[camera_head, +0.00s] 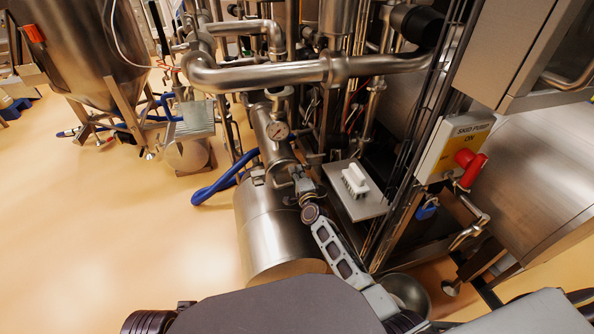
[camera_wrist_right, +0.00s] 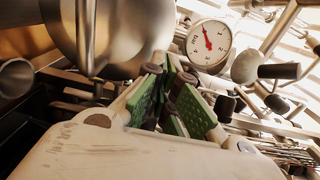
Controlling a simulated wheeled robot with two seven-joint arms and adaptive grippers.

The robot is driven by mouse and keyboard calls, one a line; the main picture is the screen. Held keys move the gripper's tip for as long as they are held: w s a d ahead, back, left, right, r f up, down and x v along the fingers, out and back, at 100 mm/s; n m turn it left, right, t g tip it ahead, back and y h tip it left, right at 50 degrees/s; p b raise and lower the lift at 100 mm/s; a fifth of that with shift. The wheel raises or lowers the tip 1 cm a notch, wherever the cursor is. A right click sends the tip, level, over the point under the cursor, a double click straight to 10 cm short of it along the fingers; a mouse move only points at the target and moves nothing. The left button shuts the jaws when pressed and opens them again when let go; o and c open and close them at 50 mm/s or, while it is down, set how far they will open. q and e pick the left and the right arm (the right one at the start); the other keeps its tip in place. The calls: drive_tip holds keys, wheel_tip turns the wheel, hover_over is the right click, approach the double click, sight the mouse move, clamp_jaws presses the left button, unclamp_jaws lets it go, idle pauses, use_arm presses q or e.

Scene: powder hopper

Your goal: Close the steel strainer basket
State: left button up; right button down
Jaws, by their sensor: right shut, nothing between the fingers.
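A slanted steel cylinder (camera_head: 268,140) with a round pressure gauge (camera_head: 277,130) stands at the middle of the head view. It looks like the strainer basket's housing, but I cannot tell its lid or whether it is open. My right gripper (camera_head: 299,178) is at its lower end, partly lost among the pipe fittings. In the right wrist view my right gripper (camera_wrist_right: 168,75) has green-padded fingers, shut and empty. Their tips are close to a rounded steel body (camera_wrist_right: 125,40), and contact is unclear. The gauge (camera_wrist_right: 208,43) is just right of the tips. My left gripper is out of view.
Thick pipes (camera_head: 270,75) cross above. A white brush (camera_head: 355,180) lies on a small shelf (camera_head: 350,203) to the right. A red-handled switch (camera_head: 469,163) is further right. Open floor (camera_head: 130,220) is at left.

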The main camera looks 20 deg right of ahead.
use_arm(q)
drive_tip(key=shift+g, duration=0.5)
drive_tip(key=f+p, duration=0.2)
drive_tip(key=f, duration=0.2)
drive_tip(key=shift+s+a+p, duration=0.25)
drive_tip(key=shift+p, duration=0.15)
use_arm(e)
drive_tip(key=s, duration=1)
drive_tip(key=shift+s+d, duration=0.2)
drive_tip(key=shift+s, duration=0.2)
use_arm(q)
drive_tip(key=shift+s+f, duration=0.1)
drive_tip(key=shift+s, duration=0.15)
